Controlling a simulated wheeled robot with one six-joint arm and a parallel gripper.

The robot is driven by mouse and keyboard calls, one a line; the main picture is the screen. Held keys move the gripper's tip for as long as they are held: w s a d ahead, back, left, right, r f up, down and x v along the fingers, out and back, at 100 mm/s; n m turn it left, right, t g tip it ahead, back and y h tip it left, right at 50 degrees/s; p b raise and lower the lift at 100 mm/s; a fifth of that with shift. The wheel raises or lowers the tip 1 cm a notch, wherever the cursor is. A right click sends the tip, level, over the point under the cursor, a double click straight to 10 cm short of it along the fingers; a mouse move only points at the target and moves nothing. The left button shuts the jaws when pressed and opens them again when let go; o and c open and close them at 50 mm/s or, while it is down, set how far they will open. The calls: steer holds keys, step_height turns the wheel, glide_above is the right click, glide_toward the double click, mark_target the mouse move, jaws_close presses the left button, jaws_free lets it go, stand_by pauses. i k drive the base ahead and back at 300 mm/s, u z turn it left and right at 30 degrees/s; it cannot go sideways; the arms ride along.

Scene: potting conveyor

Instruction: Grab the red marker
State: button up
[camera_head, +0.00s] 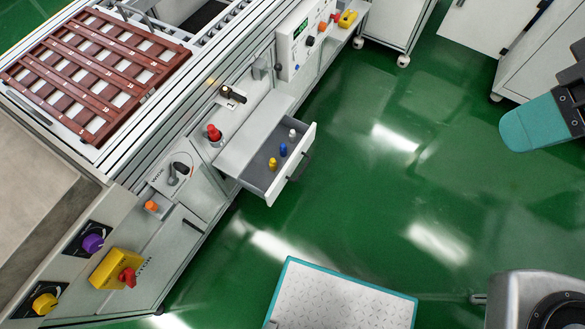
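I see no thing that is clearly a red marker. A red knob-like piece (213,132) stands on the pale ledge left of an open drawer (257,180); I cannot tell whether it is a marker or a fixed control. The drawer holds small upright pieces: white (292,133), blue (283,150) and yellow (272,164). No red piece shows in it.
A red-brown slotted tray (95,75) lies on the conveyor at upper left. A yellow box with a red knob (118,270) is on the lower-left panel. White cabinets stand at upper right. Green floor (400,200) is clear right of the drawer.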

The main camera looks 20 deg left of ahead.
mark_target(213, 133)
steer(key=z, duration=0.1)
steer(key=i, duration=0.65)
steer(key=u, duration=3.15)
